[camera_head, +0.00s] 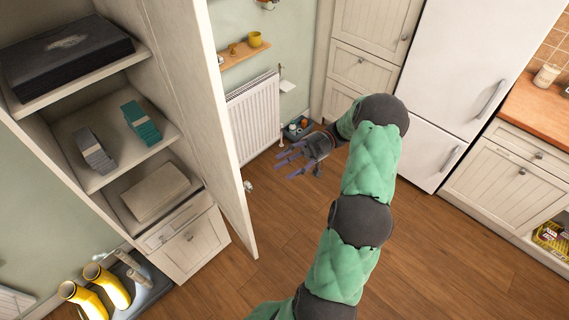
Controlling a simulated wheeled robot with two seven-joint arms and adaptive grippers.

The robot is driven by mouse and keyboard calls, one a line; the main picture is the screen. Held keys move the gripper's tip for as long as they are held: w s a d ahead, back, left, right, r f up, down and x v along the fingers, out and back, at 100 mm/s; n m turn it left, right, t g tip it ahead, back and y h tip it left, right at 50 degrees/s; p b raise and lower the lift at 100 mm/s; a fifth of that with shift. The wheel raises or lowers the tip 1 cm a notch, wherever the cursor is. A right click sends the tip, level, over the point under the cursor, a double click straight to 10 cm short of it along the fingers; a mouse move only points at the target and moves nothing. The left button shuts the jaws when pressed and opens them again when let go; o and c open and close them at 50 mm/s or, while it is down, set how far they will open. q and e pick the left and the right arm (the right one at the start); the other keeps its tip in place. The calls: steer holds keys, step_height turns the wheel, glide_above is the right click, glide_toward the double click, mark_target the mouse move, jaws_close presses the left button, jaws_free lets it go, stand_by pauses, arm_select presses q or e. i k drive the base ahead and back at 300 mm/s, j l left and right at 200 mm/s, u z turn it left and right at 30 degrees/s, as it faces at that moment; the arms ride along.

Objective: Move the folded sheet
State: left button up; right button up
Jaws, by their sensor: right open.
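A beige folded sheet (155,190) lies flat on the lowest open shelf of the tall cream cabinet at the left. My right gripper (289,162) is open and empty, in front of the radiator and to the right of the open cabinet door. It is well apart from the sheet, with the door between them in the picture. My right arm, in green padding, reaches up from the bottom centre. My left gripper is not in view.
The cabinet door (205,90) stands open. Above the sheet lie a grey folded cloth (95,152), a teal folded cloth (141,123) and a black box (65,54). Yellow boots (107,287) stand at lower left. The wooden floor (430,270) is clear at right.

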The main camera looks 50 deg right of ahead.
mark_target(154, 193)
steer(key=l, duration=0.5)
steer(key=k+l, duration=0.15)
steer(key=l, duration=0.8)
steer(key=k, duration=0.05)
